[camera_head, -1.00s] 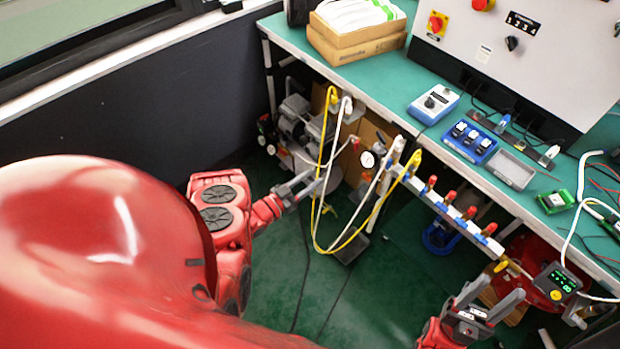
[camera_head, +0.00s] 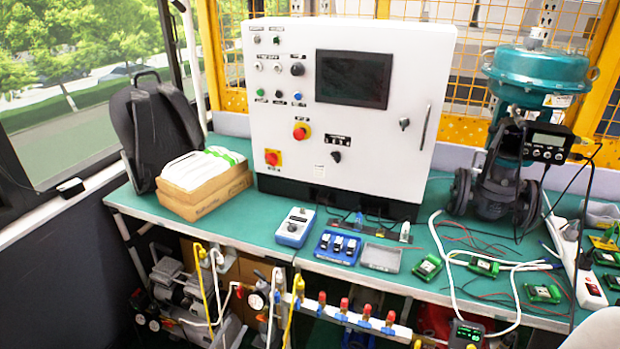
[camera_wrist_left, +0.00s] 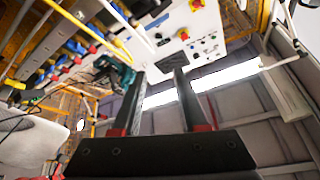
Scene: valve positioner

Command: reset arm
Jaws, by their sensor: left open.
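My left gripper (camera_wrist_left: 160,75) shows in the left wrist view, its two dark fingers apart with nothing between them. Past the fingers, that view shows the tilted room, with the white control cabinet near the top. In the head view now I make out neither gripper. My right gripper is in neither current view.
The green-topped bench (camera_head: 245,228) carries the control cabinet (camera_head: 280,130), a backpack (camera_head: 160,125), cardboard boxes (camera_head: 205,200), a blue device (camera_head: 296,226), a blue tray (camera_head: 325,252) and a teal-topped valve (camera_head: 535,75). The manifold with red fittings (camera_head: 350,315) runs below its front edge.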

